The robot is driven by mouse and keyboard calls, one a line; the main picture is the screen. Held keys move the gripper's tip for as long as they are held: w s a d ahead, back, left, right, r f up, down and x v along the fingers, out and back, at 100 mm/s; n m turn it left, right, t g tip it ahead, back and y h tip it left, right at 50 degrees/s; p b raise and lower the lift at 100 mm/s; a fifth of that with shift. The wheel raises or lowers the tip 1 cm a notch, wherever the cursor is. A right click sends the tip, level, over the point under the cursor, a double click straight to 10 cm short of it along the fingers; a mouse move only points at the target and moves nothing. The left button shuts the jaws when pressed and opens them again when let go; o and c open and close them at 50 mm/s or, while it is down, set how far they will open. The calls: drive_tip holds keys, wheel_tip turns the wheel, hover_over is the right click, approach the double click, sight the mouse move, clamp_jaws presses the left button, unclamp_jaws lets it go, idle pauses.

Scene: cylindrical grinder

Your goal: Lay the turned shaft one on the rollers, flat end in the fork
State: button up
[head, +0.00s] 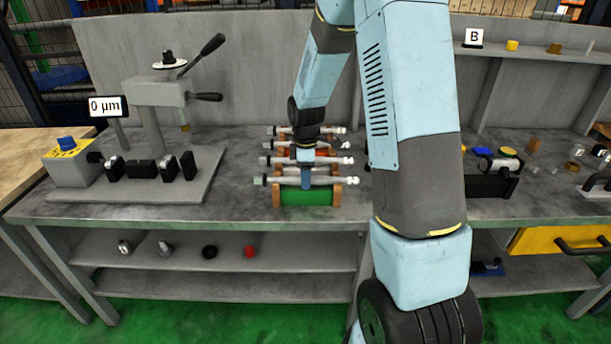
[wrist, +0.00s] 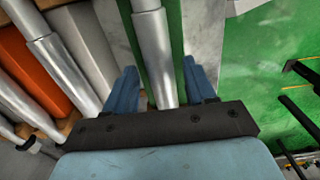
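Several grey turned shafts lie crosswise on a rack (head: 310,197) with a green front, mid-bench. No label shows which is shaft one. My gripper (head: 306,181) points down at the front shaft (head: 328,181). In the wrist view, my gripper (wrist: 161,80) is open, with a blue finger on each side of that shaft (wrist: 153,50) and a gap on both sides. At the left, a grey gauge stand (head: 160,92) rises from a base plate (head: 90,190) with black blocks (head: 145,168). I cannot tell the rollers from the fork there.
A "0 µm" display (head: 108,107) and a blue-knobbed box (head: 68,160) stand at the left. Small parts (head: 250,252) lie on the lower shelf. A black holder (head: 490,180) stands at the right. Bare bench lies between gauge and rack.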

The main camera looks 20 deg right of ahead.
drive_tip(key=shift+o, duration=0.3)
drive_tip(key=shift+f, duration=0.1)
wheel_tip(320, 180, up, 13)
drive_tip(key=s+r+m+t, duration=0.3)
drive_tip(key=s+r+m, duration=0.4)
drive_tip(key=s+r, duration=0.55)
drive_tip(key=s+r+m+t, duration=0.2)
drive_tip(key=s+m, duration=0.5)
drive_tip(key=s, duration=0.8)
drive_tip(key=shift+s+a+r+t, duration=0.15)
drive_tip(key=shift+s+t, duration=0.15)
drive_tip(key=shift+s, duration=0.1)
